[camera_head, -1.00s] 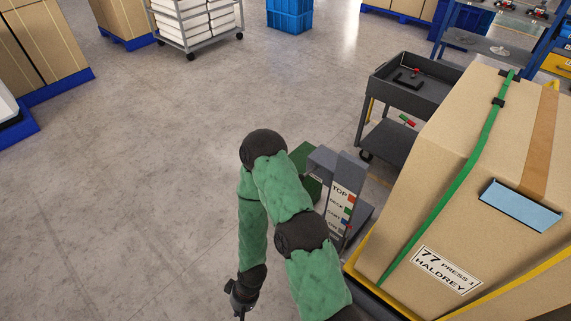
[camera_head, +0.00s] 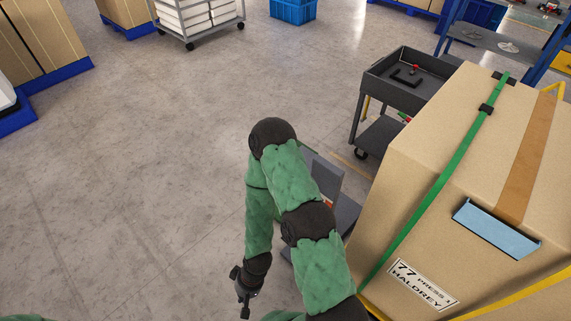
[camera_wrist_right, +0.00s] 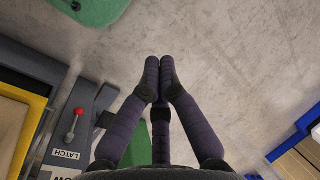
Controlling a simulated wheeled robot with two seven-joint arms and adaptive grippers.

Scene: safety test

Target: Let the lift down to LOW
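The lift's grey post (camera_head: 325,178) stands beside the large carton (camera_head: 480,150) in the head view. My right arm covers most of its label strip. In the right wrist view a red-knobbed lever (camera_wrist_right: 78,112) stands beside a LATCH label (camera_wrist_right: 66,154), left of my gripper. Below is another label (camera_wrist_right: 62,174), cut off, with "OW" readable. My right gripper (camera_wrist_right: 160,65) has its fingertips together with nothing visible between them, apart from the lever. In the head view it (camera_head: 243,300) hangs low, left of the post. My left gripper is out of view.
The carton, marked 77 PRESS 1 HALDREY, has a green strap and fills the right side. A dark cart (camera_head: 405,80) stands behind the post. A white-loaded trolley (camera_head: 200,20) and blue crate (camera_head: 293,9) are at the back.

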